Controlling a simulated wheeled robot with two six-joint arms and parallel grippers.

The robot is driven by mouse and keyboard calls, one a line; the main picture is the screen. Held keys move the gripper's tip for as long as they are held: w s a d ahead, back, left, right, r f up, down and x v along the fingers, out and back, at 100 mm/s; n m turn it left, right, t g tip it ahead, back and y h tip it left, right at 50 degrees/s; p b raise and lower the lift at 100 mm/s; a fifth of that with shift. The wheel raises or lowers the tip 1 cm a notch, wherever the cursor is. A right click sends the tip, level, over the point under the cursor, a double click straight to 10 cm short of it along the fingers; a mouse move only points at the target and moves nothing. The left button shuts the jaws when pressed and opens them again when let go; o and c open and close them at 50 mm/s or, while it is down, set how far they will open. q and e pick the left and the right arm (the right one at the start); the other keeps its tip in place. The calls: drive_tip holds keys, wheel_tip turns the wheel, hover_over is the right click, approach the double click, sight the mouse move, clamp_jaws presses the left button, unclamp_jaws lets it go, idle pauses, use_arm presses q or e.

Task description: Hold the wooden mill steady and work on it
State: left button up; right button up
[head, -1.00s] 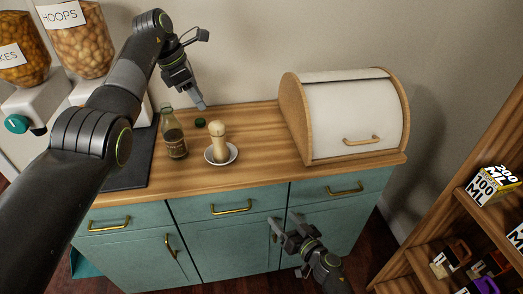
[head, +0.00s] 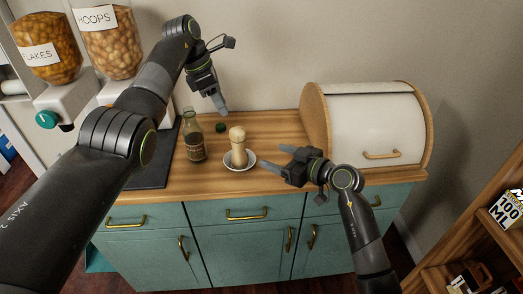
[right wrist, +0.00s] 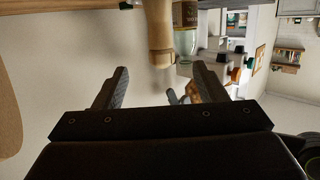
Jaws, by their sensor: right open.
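The pale wooden mill (head: 238,148) stands upright on a small white saucer (head: 250,165) on the wooden counter. My right gripper (head: 272,157) is open and empty, just right of the mill, its fingers pointing towards it. In the right wrist view the picture is upside down, and the mill (right wrist: 160,35) shows beyond the gap between the spread fingers (right wrist: 163,85), not between them. My left gripper (head: 223,108) hangs above the counter behind the mill, pointing down and apart from it. Its jaws are too edge-on to read.
A dark-labelled glass bottle (head: 194,142) stands left of the mill, with a green cap (head: 220,128) lying behind. A bread box (head: 375,130) takes up the counter's right. Cereal dispensers (head: 108,45) stand at the left. An open shelf (head: 450,230) is at lower right.

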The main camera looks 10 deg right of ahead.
sight(234, 142)
drive_tip(key=x, duration=1.7)
drive_tip(key=shift+f, duration=0.15)
